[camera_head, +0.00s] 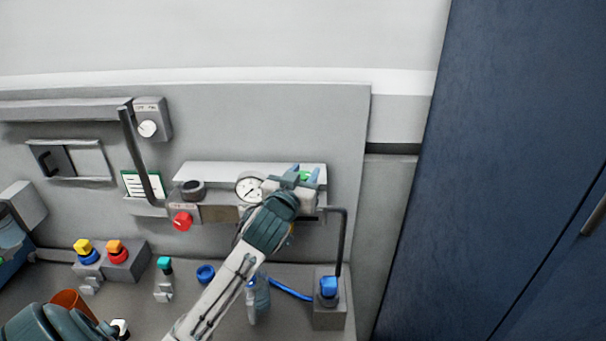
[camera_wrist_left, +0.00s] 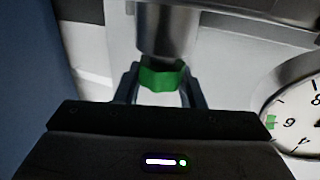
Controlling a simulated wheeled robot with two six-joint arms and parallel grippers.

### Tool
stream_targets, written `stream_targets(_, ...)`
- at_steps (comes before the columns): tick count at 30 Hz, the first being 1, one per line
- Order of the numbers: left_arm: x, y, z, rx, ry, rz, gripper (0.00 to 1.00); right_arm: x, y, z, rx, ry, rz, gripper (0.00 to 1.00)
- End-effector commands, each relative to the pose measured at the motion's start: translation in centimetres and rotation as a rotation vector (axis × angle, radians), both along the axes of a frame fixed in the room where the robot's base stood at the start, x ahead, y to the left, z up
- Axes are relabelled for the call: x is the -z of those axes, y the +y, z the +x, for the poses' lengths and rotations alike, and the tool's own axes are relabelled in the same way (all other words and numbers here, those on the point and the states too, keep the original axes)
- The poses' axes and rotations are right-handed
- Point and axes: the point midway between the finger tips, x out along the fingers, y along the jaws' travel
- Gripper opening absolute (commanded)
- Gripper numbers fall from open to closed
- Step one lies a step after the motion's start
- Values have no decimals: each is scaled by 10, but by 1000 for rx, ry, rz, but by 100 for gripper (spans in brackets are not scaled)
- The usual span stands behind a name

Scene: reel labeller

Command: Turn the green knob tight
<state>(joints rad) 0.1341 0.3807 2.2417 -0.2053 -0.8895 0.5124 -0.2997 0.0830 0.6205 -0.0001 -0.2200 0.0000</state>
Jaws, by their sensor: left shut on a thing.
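The green knob (camera_head: 305,175) is at the right end of the grey ledge on the panel, mostly hidden by my left gripper (camera_head: 306,178) in the head view. In the left wrist view the green knob (camera_wrist_left: 162,76) is a faceted green ring against the end of a grey metal cylinder (camera_wrist_left: 167,28). My left gripper (camera_wrist_left: 160,88) has a finger on each side of the knob and is shut on it. Whether the knob sits tight cannot be told.
A round gauge (camera_head: 249,188) is just left of my gripper. A red knob (camera_head: 182,221) and a black lever (camera_head: 140,155) are further left. A blue-topped grey box (camera_head: 329,287) with a dark pipe stands lower right. A dark blue cabinet (camera_head: 510,170) fills the right.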

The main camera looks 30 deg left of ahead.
Motion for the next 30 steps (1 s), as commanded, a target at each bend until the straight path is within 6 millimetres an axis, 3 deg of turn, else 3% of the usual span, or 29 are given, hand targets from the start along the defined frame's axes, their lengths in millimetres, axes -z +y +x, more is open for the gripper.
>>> stream_targets(14, 0, 0, 1, 16, 0, 0, 13, 0, 5, 0, 2, 1, 5, 36)
stream_targets(15, 0, 0, 1, 16, 0, 0, 39, 0, 6, -1, 1, 1, 6, 36)
stream_targets(18, 0, 0, 1, 16, 0, 0, 57, 0, 6, -1, 2, 2, 6, 36)
stream_targets(30, 2, -2, -8, 18, -2, 1, 57, 6, 5, 0, 2, 1, 5, 36)
